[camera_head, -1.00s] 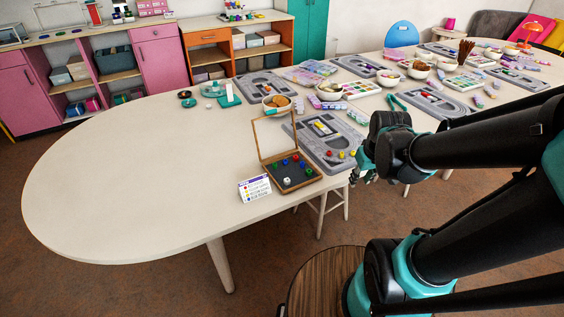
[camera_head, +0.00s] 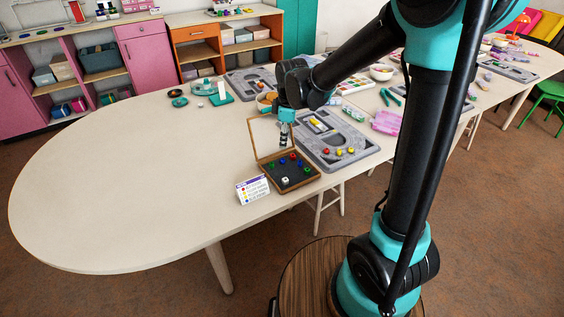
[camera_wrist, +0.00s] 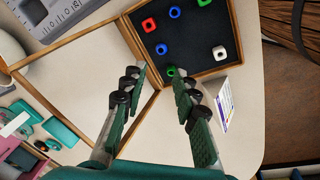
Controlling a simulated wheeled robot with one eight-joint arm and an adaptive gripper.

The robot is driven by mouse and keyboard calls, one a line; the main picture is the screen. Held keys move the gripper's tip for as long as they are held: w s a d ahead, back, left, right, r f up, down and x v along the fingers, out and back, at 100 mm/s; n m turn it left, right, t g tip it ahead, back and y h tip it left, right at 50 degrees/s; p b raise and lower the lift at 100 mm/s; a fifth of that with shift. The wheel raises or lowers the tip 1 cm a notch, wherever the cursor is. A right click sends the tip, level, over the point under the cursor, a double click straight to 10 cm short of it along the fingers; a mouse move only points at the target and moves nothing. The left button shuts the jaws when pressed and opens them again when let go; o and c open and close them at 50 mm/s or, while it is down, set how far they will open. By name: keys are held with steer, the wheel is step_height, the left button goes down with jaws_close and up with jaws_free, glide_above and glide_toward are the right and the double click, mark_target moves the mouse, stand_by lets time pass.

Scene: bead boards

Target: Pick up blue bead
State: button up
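A wooden box (camera_head: 315,177) with a dark inside and its lid raised stands near the table's front edge; its rim also shows in the wrist view (camera_wrist: 236,30). Two blue beads lie inside: one (camera_wrist: 175,12) near the far end and one (camera_wrist: 162,49) nearer my fingers. Red (camera_wrist: 149,24), white (camera_wrist: 219,52) and green (camera_wrist: 171,71) beads lie around them. My gripper (camera_wrist: 160,80) is open and empty, pointing down toward the box. In the head view my gripper (camera_head: 286,140) hangs above the box's back side, by the lid.
The raised lid (camera_wrist: 75,75) stands close beside my left finger. A small printed card (camera_head: 253,189) stands left of the box. A grey bead board (camera_head: 337,145) with beads lies to the right. The table's left part (camera_head: 130,190) is clear.

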mark_target(283, 164)
steer(key=f, duration=0.3)
steer(key=w+f, duration=0.1)
steer(key=f, duration=0.6)
steer(key=shift+w+a, duration=0.15)
steer(key=shift+a, duration=0.05)
steer(key=shift+r, duration=0.1)
steer(key=c, duration=0.5)
